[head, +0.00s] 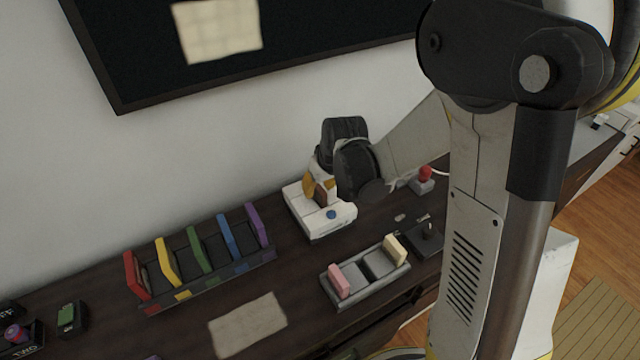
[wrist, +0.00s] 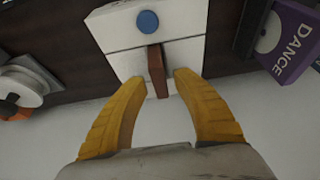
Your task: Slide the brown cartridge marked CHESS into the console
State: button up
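The white console (head: 318,220) with a blue round button stands on the dark cabinet against the wall; it also shows at the top of the wrist view (wrist: 120,37). The brown cartridge (wrist: 156,68) stands edge-on at the console's slot, between the button and my gripper; it also shows small in the head view (head: 321,197). No CHESS marking is legible. My gripper (wrist: 158,86) has its yellow fingertips spread on either side of the cartridge's near end, with a narrow gap on each side. How deep the cartridge sits is hard to tell.
A dark rack (head: 210,277) left of the console holds red, yellow, green, blue and purple cartridges. A grey tray (head: 368,286) in front holds a pink (head: 339,281) and a cream cartridge (head: 395,249). A red-topped joystick (head: 424,178) stands right of the console. The wall is close behind.

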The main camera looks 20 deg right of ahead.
jog(key=v, duration=1.2)
jog(key=shift+w, duration=0.1)
jog(key=s+r+m+t, duration=0.1)
jog(key=s+r, duration=0.1)
jog(key=s, duration=0.5)
jog(key=s+r+m+t, duration=0.1)
jog(key=s+r, duration=0.2)
jog(key=s, duration=0.5)
jog(key=shift+s+a+t+h, duration=0.2)
jog(key=shift+a+t+h, duration=0.1)
jog(key=shift+a+h, duration=0.1)
dwell(0.8)
